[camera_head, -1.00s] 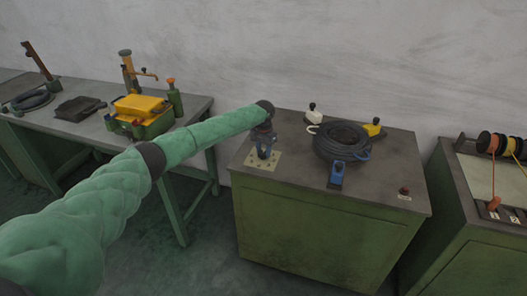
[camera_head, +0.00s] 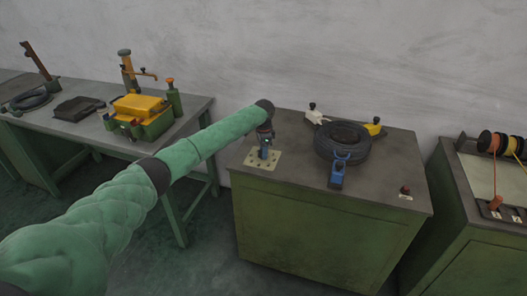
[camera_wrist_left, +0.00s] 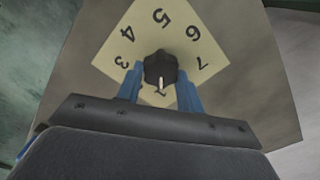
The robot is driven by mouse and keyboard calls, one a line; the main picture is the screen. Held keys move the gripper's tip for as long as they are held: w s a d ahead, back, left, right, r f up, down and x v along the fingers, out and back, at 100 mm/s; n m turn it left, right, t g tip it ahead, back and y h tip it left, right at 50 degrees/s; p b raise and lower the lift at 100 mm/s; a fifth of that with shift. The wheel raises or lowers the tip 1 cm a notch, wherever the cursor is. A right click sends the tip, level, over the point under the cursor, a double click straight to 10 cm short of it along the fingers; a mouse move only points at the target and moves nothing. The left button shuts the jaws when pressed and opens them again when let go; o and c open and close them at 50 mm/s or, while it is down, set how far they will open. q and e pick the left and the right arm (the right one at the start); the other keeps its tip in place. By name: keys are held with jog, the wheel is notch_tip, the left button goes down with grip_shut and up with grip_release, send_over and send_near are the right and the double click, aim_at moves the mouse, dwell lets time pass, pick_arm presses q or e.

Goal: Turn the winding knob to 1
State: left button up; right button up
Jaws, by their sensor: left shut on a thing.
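A black winding knob (camera_wrist_left: 160,68) with a white pointer stands on a pale square dial plate (camera_wrist_left: 160,35). The plate also shows on the bench top in the head view (camera_head: 252,161). In the left wrist view the digits 3 to 7 are readable around the knob. The pointer points down toward the gripper, at a partly covered mark that looks like 1. My left gripper (camera_wrist_left: 161,88) is shut on the knob, one blue finger on either side; in the head view it is above the plate (camera_head: 264,153). My right gripper is in no view.
On the same green bench (camera_head: 330,235) lies a black coil (camera_head: 343,143) with a blue (camera_head: 336,178), a white (camera_head: 316,117) and a yellow piece (camera_head: 374,129) around it. A red button (camera_head: 405,189) is at the right front. Another bench (camera_head: 205,103) stands left.

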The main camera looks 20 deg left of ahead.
pick_arm(q)
jog(key=shift+r, duration=0.1)
jog(key=o, duration=1)
jog(key=shift+r, duration=0.25)
jog(key=shift+r+b, duration=1.4)
jog(key=shift+r, duration=2.2)
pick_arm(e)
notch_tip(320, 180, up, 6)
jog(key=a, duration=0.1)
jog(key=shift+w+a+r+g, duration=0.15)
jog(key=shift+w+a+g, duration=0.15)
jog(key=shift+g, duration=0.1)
